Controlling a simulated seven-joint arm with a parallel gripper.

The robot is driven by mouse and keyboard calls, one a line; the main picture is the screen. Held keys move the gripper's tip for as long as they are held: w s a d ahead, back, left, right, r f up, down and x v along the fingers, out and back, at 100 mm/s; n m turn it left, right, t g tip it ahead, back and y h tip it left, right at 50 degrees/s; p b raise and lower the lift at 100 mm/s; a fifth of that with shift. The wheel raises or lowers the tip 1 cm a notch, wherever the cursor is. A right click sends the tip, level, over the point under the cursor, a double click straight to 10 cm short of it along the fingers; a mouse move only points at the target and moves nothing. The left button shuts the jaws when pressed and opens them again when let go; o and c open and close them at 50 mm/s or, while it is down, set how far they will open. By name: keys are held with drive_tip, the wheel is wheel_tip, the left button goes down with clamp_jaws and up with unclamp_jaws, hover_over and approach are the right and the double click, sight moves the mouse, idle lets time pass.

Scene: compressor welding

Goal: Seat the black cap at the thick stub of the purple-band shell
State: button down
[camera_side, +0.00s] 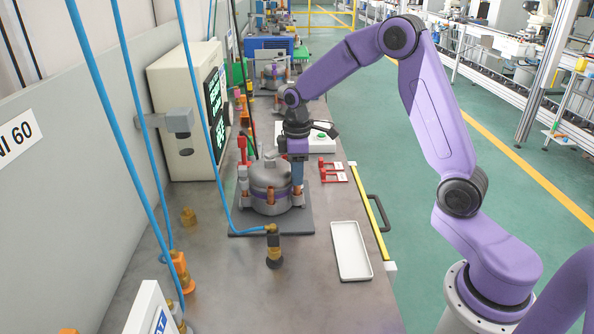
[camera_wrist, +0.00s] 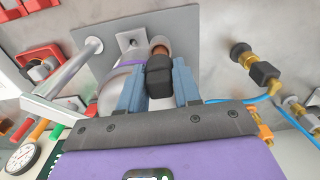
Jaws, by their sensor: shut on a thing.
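The grey shell with a purple band (camera_side: 268,190) stands upright on a dark square plate (camera_side: 240,228) in the side view. Part of its side shows in the wrist view (camera_wrist: 108,92). My gripper (camera_side: 297,183) points down at the right side of the shell. In the wrist view my gripper (camera_wrist: 159,85) is shut on the black cap (camera_wrist: 159,78), with one blue-grey finger on each side. A copper stub (camera_wrist: 158,46) shows right behind the cap, in line with it. I cannot tell whether the cap touches the stub or sits on it. The fingers hide the cap in the side view.
A blue hose ends in a black-and-brass fitting (camera_side: 273,245) in front of the plate. An empty white tray (camera_side: 350,251) lies to the right, and red clamps (camera_side: 333,171) lie beyond it. A grey-beige cabinet (camera_side: 188,110) stands at the left.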

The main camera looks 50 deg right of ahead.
drive_tip(key=c, duration=0.7)
unclamp_jaws()
wheel_tip(320, 180, up, 17)
drive_tip(key=shift+r, duration=0.2)
